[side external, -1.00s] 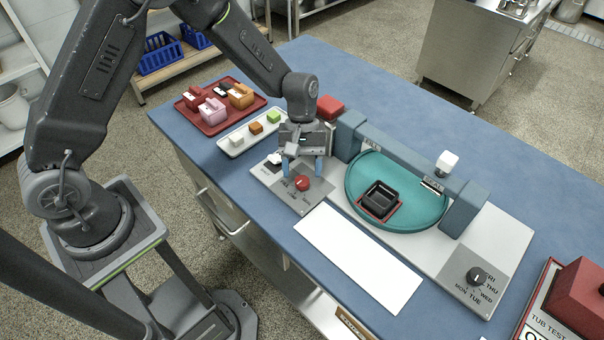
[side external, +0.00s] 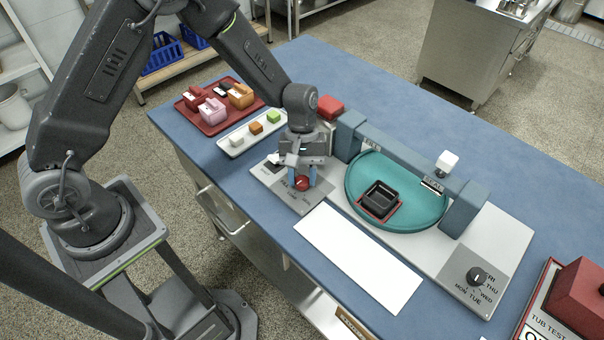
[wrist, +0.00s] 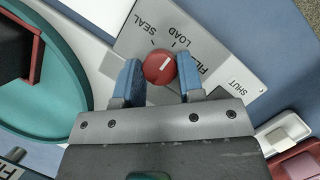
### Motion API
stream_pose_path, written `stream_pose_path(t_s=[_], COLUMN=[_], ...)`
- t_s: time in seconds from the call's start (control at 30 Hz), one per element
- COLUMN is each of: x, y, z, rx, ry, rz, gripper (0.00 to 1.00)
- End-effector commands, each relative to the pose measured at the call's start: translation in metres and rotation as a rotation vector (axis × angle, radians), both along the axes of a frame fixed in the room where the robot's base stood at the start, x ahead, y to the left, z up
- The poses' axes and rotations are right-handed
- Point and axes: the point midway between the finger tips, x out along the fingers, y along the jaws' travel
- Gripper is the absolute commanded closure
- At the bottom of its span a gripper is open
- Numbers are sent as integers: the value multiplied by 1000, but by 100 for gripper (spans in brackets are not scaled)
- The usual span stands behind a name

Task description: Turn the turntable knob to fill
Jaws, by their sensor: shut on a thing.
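The round red knob (side external: 302,183) sits on a grey control plate (side external: 311,204) at the left end of the turntable machine. My gripper (side external: 303,176) points down over it. In the wrist view my gripper (wrist: 160,66) has its blue fingers on both sides of the knob (wrist: 158,70), shut on it. A short white mark shows on the knob's top; which label it points at is hard to tell. The teal turntable (side external: 432,213) lies to the right, carrying a black tub (side external: 380,200) in a red frame.
A blue-grey bridge (side external: 400,160) spans behind the turntable. A white panel (side external: 358,258) lies in front. A black day dial (side external: 477,275) is at the right. A white tray (side external: 233,148) and a red tray (side external: 205,125), both with small items, stand at the back left.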

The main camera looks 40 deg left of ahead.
Motion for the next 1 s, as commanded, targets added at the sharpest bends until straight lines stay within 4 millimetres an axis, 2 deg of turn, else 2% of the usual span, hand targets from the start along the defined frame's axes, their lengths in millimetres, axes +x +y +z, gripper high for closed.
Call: stream_pose_path(t_s=[0.27, 0.47, 1.0], x=[0, 1, 2], y=[0, 0, -3], z=[0, 0, 0], rx=[0, 0, -1], ry=[0, 0, 1], rz=[-17, -96, -568], gripper=[88, 88, 88])
